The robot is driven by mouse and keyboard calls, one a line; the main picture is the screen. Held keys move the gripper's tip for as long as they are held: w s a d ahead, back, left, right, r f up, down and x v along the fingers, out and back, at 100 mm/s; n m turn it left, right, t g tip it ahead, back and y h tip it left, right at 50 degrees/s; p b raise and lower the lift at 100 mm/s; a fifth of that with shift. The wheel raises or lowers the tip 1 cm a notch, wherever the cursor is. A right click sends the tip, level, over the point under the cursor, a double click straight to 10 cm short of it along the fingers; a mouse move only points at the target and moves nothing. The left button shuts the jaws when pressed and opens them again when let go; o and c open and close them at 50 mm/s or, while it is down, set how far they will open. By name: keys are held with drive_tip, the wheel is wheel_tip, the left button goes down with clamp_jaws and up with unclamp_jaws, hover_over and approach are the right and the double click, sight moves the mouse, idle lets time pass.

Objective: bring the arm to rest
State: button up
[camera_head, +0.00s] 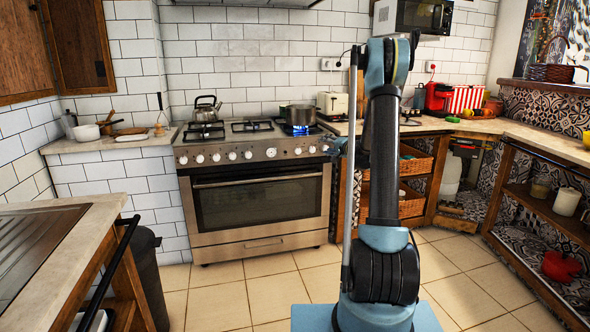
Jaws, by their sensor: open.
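My arm (383,155) stands upright in the middle of the head view, rising from my blue base (375,318). Its upper blue joint (388,62) reaches in front of the tiled back wall. Part of the arm folds down behind the upright link, and a small blue part (336,147) of it shows just left of the thin grey pole. I cannot make out my gripper's fingers; they seem hidden behind the arm.
A steel stove (260,205) stands behind, left of my arm, with a kettle (206,109) and a pot (298,114) over a blue flame. A counter (62,250) is at near left. Open shelving (530,205) lines the right. Tiled floor (245,295) is clear between.

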drive_tip(key=s+a+r+n+g+h, duration=0.1)
drive_tip(key=s+a+n+g, duration=0.1)
drive_tip(key=s, duration=0.8)
drive_tip(key=s+a+r+n+g, duration=0.2)
drive_tip(key=s, duration=0.9)
drive_tip(key=s+a+r+n+g+h, duration=0.1)
drive_tip(key=s+a+g, duration=0.2)
drive_tip(key=s, duration=0.7)
drive_tip(key=s+d+f+n+g+h, duration=0.1)
drive_tip(key=s+d+f+h, duration=0.1)
drive_tip(key=s, duration=0.9)
drive_tip(key=s+d+f+g+h, duration=0.2)
drive_tip(key=s+d+f, duration=0.2)
drive_tip(key=s+f, duration=0.3)
drive_tip(key=s+d+f+n+g+h, duration=0.1)
drive_tip(key=s+d+f+h, duration=0.1)
drive_tip(key=s, duration=1.4)
wheel_tip(320, 180, down, 3)
drive_tip(key=shift+d+r+n+g+h, duration=0.15)
drive_tip(key=shift+d+n+g+h, duration=0.15)
drive_tip(key=shift+d, duration=0.55)
drive_tip(key=shift+w+f, duration=0.2)
drive_tip(key=shift+w, duration=0.2)
